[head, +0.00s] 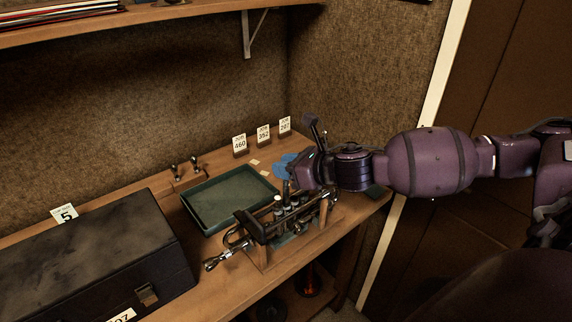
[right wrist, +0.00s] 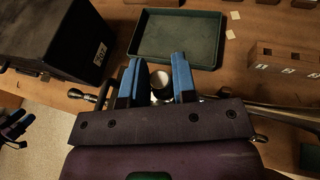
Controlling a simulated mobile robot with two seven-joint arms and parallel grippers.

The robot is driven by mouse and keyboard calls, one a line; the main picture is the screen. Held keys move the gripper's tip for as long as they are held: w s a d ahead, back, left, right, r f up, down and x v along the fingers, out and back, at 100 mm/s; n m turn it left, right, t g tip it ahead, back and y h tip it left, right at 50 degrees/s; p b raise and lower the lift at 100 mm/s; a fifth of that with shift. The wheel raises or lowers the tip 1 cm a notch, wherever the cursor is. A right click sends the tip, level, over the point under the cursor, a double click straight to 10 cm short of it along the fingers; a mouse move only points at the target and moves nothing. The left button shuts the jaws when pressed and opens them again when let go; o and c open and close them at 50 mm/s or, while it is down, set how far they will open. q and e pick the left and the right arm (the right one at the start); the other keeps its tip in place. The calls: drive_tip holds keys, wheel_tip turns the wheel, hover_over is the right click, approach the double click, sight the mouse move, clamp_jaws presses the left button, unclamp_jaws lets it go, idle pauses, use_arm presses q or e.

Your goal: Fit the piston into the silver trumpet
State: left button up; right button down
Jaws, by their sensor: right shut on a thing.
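The silver trumpet (head: 247,232) lies in a holder on the bench, below my right gripper, and looks dark in this light. Pale valve tops (head: 278,199) show at its middle. My right gripper (head: 287,167) has blue fingers and is above the valve section. In the right wrist view the fingers are shut on the piston (right wrist: 161,86), whose round pale end shows between them. In the head view the piston is mostly hidden, and I cannot tell whether its lower end is inside a valve casing. A small purple part at the left edge of the wrist view looks like my left gripper (right wrist: 15,130).
A green tray (head: 205,216) lies behind the trumpet. A black case (head: 90,250) fills the left of the bench. Numbered cards (head: 263,134) and a small rack (head: 187,176) stand at the back. A shelf (head: 150,22) hangs above.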

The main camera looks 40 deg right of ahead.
sight(288, 188)
drive_tip(key=shift+f+b, duration=1.6)
drive_tip(key=shift+f, duration=1.3)
drive_tip(key=c, duration=0.9)
unclamp_jaws()
drive_tip(key=shift+o, duration=0.4)
drive_tip(key=shift+s+f, duration=0.1)
drive_tip(key=shift+f, duration=0.05)
